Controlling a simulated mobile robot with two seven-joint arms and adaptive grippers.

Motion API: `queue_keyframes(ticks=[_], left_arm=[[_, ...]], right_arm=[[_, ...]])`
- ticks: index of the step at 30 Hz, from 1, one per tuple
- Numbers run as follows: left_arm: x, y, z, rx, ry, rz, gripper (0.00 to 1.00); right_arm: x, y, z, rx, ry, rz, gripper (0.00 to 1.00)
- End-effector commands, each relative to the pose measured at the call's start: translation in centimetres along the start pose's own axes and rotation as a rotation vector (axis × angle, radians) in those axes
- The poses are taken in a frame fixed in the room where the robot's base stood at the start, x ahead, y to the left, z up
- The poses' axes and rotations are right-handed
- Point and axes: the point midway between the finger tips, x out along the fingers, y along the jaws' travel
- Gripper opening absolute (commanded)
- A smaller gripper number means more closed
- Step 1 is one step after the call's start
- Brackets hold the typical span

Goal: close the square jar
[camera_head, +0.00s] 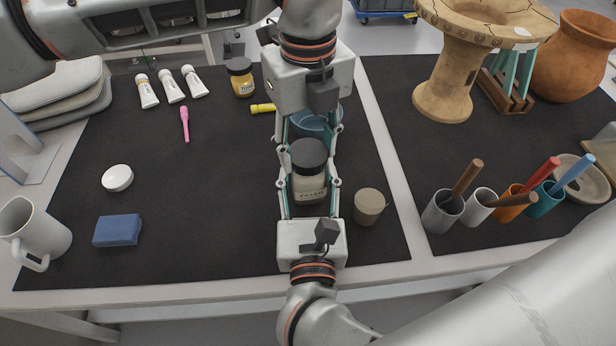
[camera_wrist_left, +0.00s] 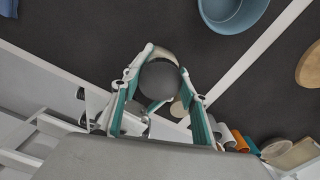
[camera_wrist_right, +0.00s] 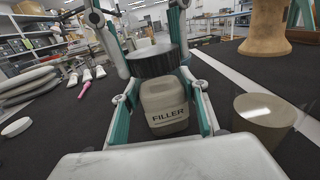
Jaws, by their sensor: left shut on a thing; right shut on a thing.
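The square jar (camera_head: 309,188) is beige with a "FILLER" label and stands upright on the dark mat; its label also shows in the right wrist view (camera_wrist_right: 166,112). The black round lid (camera_head: 309,155) is directly over the jar's mouth, and its top shows in the left wrist view (camera_wrist_left: 163,82). I cannot tell whether it is fully seated, as the neck is hidden. My left gripper (camera_head: 309,145), coming from the far side, is shut on the lid. My right gripper (camera_head: 309,183), from the near side, is shut on the jar body.
A beige cylinder (camera_head: 369,207) stands close right of the jar. A blue bowl (camera_head: 312,124) is behind it, partly hidden by my left gripper. An amber jar (camera_head: 240,80) and a yellow item (camera_head: 262,108) lie farther back.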

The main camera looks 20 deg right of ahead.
Motion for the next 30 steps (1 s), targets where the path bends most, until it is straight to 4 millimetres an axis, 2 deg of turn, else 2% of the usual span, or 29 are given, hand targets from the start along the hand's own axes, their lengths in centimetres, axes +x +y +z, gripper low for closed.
queue_keyframes(ticks=[3,7,18,19,21,30], left_arm=[[-0.02,0.02,0.05,0.185,-0.002,0.001,0.18],[0.01,0.01,0.03,0.315,-0.001,0.0,0.18],[0.02,-0.01,0.02,0.359,0.0,0.0,0.18],[0.02,-0.01,0.02,0.359,0.0,0.0,0.49],[0.02,-0.01,0.01,0.359,0.0,0.0,0.61],[-0.02,-0.01,0.01,0.358,0.0,0.0,0.61]], right_arm=[[0.0,0.0,0.04,0.0,-0.001,0.0,0.0],[0.0,0.0,0.05,0.0,-0.001,0.0,0.0],[0.0,0.0,0.05,0.0,-0.001,0.0,0.0],[0.0,0.0,0.05,0.0,-0.001,0.0,0.0],[0.0,0.0,0.05,0.0,-0.001,0.0,0.0],[0.0,0.0,0.04,0.0,-0.001,0.0,0.0]])
